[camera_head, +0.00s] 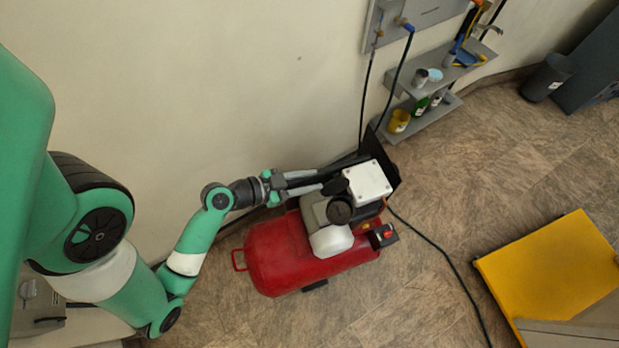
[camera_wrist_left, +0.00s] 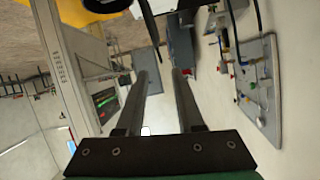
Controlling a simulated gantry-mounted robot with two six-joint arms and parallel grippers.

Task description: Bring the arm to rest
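My green left arm comes in from the left in the head view and reaches over the red compressor (camera_head: 305,252). Its gripper (camera_head: 318,180) is beside the compressor's top parts, near the wall. In the left wrist view the two long dark fingers (camera_wrist_left: 160,75) stand apart with nothing held between them. Whether the fingers touch the compressor cannot be told. My right gripper is in neither view.
A white box (camera_head: 368,182) sits on top of the compressor. A wall shelf (camera_head: 425,112) holds several small containers beneath a grey panel (camera_head: 425,12). A yellow platform (camera_head: 550,265) stands at right. A dark cable crosses the floor, with bare floor around it.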

